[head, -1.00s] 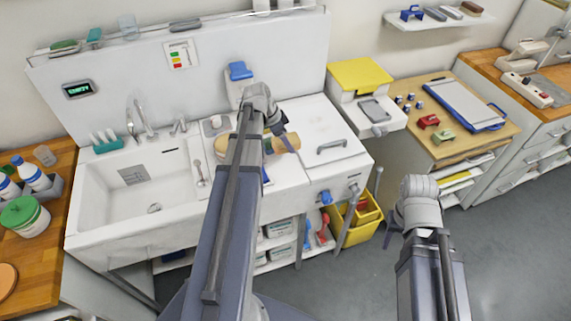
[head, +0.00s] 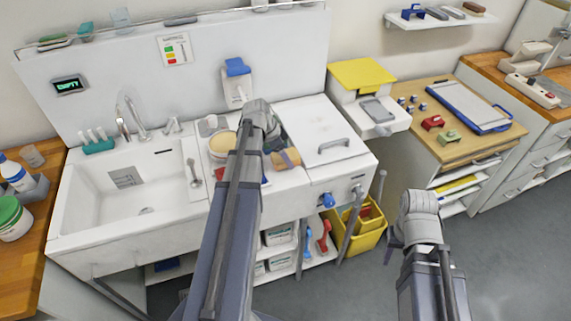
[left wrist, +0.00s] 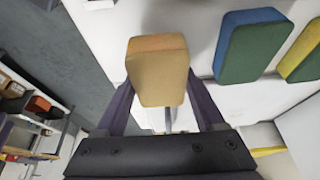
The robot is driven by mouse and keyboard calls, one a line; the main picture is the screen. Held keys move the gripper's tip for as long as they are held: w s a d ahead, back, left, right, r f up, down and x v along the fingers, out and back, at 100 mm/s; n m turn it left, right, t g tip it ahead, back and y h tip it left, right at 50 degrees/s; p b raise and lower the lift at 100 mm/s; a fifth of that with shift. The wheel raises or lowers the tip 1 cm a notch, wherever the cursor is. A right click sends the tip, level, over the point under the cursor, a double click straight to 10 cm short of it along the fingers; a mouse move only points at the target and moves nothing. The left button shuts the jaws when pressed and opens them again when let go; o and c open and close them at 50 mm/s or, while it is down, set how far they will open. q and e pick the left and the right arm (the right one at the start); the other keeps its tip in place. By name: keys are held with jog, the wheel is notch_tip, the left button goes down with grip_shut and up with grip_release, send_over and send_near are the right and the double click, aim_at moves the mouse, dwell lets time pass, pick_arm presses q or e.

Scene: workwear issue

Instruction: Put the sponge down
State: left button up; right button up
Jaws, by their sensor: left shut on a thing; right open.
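The sponge (head: 286,158), an orange-tan block, is held by my left gripper (head: 277,148) at the white counter right of the sink in the head view. In the left wrist view the sponge (left wrist: 158,68) sits between the two fingers of my left gripper (left wrist: 160,100), which is shut on it. I cannot tell whether the sponge touches the surface beneath it. My right gripper (head: 393,247) is open and low at the right, away from the counter; its fingers are partly hidden by its wrist.
A green-and-blue block (left wrist: 250,45) and a yellow-and-green block (left wrist: 303,52) lie right of the held sponge in the wrist view. A tub with a tan top (head: 222,143) stands left of my left arm. The sink (head: 125,185) is further left; a lid with a handle (head: 325,135) is right.

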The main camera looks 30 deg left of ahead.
pick_arm(q)
notch_tip(320, 180, down, 2)
jog(key=shift+f+b, duration=0.15)
jog(key=shift+b, duration=0.5)
pick_arm(e)
notch_tip(320, 180, down, 2)
pick_arm(q)
jog(key=o, duration=1.2)
jog(key=shift+s, duration=0.1)
pick_arm(e)
jog(key=shift+f, duration=0.15)
pick_arm(q)
jog(key=shift+d, duration=0.1)
